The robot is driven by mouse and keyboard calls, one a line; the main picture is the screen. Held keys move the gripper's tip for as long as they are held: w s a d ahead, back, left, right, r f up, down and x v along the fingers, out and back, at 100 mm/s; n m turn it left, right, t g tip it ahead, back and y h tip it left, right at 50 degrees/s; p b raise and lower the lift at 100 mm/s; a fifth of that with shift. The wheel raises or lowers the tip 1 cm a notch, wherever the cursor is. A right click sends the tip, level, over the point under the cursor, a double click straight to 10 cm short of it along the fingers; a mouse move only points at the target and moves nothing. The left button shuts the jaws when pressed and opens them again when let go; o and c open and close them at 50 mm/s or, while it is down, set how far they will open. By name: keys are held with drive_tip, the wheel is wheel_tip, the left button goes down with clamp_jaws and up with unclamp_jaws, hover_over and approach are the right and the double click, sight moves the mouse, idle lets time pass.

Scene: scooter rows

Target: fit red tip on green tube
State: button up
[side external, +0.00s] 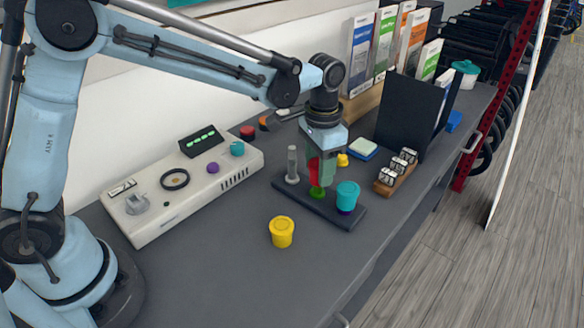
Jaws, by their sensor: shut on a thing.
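My gripper (322,165) points straight down over a dark rack (297,201) and is shut on the red tip (314,172). The green tube (317,192) stands in the middle of the rack, directly below the red tip. The red tip is at or just above the green tube; I cannot tell whether they touch. My gripper's fingers hide part of the red tip.
On the rack, a grey post (292,165) stands left and a cyan cap (347,195) right, over something purple. A yellow cup (282,232) stands in front. A control box (190,185) lies left, a block with dice (395,175) right.

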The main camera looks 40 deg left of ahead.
drive_tip(key=shift+f, duration=0.55)
drive_tip(key=o, duration=1.5)
drive_tip(key=shift+r, duration=3.05)
